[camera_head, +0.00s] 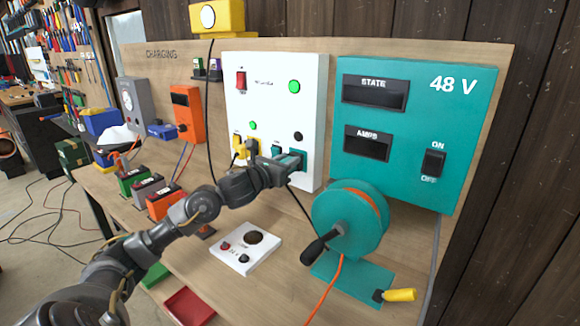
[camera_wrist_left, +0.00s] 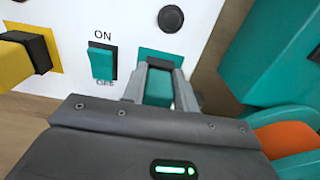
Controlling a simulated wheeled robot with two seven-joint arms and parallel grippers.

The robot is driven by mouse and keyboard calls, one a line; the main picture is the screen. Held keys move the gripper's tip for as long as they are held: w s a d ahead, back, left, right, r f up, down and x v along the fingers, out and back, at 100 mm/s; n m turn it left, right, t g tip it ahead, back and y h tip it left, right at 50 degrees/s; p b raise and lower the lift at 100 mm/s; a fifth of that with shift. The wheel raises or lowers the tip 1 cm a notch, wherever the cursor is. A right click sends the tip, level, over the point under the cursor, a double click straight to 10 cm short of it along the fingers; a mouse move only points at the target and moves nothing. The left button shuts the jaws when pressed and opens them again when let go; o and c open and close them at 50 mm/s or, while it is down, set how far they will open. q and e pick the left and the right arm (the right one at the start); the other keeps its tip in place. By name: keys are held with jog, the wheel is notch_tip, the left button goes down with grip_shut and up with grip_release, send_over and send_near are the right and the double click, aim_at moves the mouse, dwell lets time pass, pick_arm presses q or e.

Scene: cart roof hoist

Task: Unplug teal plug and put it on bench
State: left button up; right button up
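The teal plug (camera_wrist_left: 159,88) sits at its teal socket plate (camera_wrist_left: 172,57) on the white panel (camera_head: 262,105). In the head view the plate (camera_head: 301,157) shows at the panel's lower right, and my gripper hides most of the plug. My left gripper (camera_head: 286,166) is at the plug. In the left wrist view its two fingers (camera_wrist_left: 160,90) lie close along both sides of the plug and appear shut on it. A teal rocker switch (camera_wrist_left: 102,63) marked ON and OFF is left of the plug. The wooden bench (camera_head: 285,255) lies below. My right gripper is not in view.
A yellow plug (camera_wrist_left: 25,50) is left of the teal switch. A teal cable reel (camera_head: 345,220) stands right of my gripper, below the teal 48 V box (camera_head: 415,130). A white plate with knobs (camera_head: 246,249) lies on the bench. Bare bench shows around it.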

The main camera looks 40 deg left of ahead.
pick_arm(q)
grip_shut()
jog(key=shift+s+b, duration=0.8)
jog(key=shift+s, duration=1.6)
